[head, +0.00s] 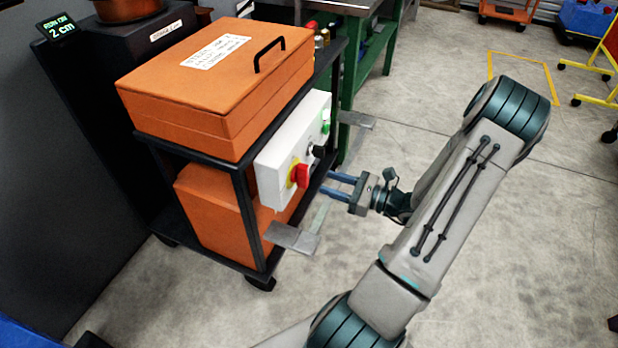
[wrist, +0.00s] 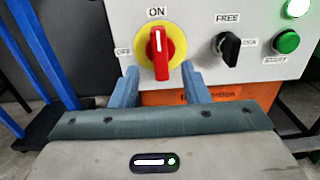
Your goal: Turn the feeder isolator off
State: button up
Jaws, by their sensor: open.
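The feeder isolator is a red rotary knob (wrist: 159,52) on a yellow disc, at the left of a white control box (head: 292,150). In the wrist view its white mark is upright, toward the ON label (wrist: 157,12); the OFF label (wrist: 123,52) is to its left. The knob also shows in the head view (head: 300,175). My gripper (head: 330,183) is open in front of the box. In the wrist view its two blue fingers (wrist: 160,72) stand left and right of the knob's lower part, with nothing held. I cannot tell whether they touch it.
A black FREE/LOCK selector (wrist: 229,45) and a green START button (wrist: 287,42) sit right of the isolator. The box is on a black cart with an orange case (head: 218,85) on top. A grey plate (head: 292,238) juts out below. Open floor lies to the right.

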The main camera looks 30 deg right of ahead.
aim_at(308, 175)
jog(key=x, duration=0.7)
jog(key=shift+b, duration=0.35)
grip_shut()
